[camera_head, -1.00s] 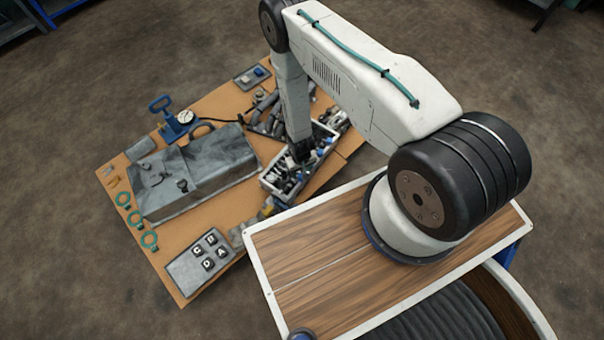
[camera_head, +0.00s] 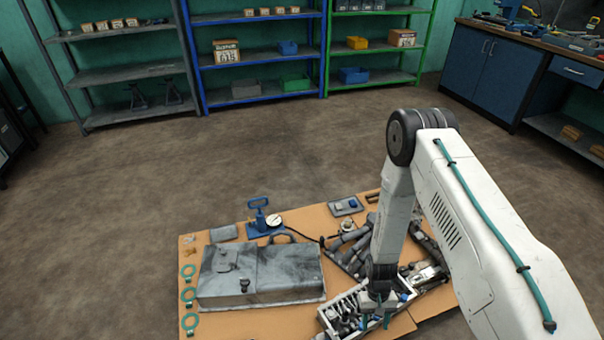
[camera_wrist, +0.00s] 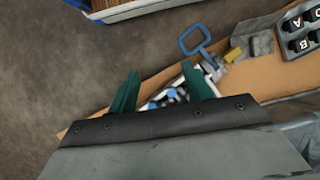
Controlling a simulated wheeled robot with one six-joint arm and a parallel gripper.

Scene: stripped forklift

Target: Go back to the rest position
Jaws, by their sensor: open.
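My gripper (camera_head: 376,316) hangs at the end of my white arm, over a white bin of small parts (camera_head: 328,318) on the cardboard sheet (camera_head: 235,325). In the wrist view my gripper (camera_wrist: 158,92) shows two green fingers standing apart, with nothing seen held between them. Blue and white parts of the bin (camera_wrist: 172,97) show beyond the fingers. How high the fingertips are above the bin is hard to tell.
A grey metal case (camera_head: 262,275) lies left on the sheet, with green rings (camera_head: 188,295) beside it and a blue pump with a gauge (camera_head: 265,222) behind. Shelves (camera_head: 255,50) and a blue workbench (camera_head: 490,75) line the back. Open floor (camera_head: 220,150) lies between.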

